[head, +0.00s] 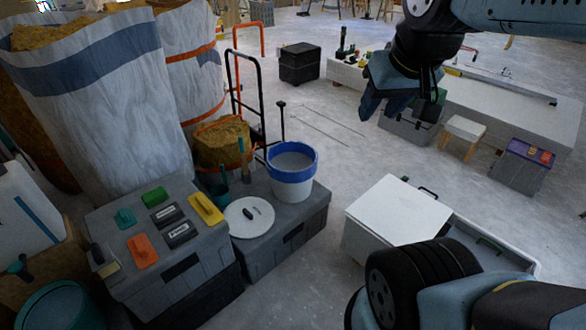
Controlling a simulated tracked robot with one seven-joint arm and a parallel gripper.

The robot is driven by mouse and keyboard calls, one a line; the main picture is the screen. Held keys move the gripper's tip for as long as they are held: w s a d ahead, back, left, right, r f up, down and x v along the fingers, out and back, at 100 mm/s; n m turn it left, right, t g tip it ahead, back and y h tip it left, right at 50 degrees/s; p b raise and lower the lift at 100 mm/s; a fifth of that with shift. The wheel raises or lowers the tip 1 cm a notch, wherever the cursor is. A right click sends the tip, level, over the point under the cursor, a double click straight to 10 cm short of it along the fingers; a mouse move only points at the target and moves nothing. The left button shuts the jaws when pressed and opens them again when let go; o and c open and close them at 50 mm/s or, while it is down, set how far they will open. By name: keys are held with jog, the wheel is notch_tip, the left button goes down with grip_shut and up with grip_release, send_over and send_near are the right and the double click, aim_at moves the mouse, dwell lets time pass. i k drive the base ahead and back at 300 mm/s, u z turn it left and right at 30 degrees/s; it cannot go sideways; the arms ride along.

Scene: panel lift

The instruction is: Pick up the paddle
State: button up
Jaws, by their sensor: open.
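No thing in the head view is clearly a paddle. The nearest match is a thin dark rod with a knob on top (281,121). It stands upright at the back of the white bucket with a blue rim (292,190). I cannot tell whether its lower end is in the bucket or behind it. The bucket sits on a dark grey case (305,225). My gripper (368,105) is at the upper right, above the floor and well apart from the rod and bucket. Its fingers point down and to the left, are open, and hold nothing visible.
A grey case (215,262) at the left carries small boxes and a yellow tool (206,208). A white lid (247,216) lies beside the bucket. Large wrapped bags (100,90) and a hand truck (262,105) stand behind. A white-topped box (398,212) is at right.

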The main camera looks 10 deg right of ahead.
aim_at(244, 167)
jog(key=z, duration=0.05)
jog(key=i, duration=0.9)
jog(key=u, duration=0.1)
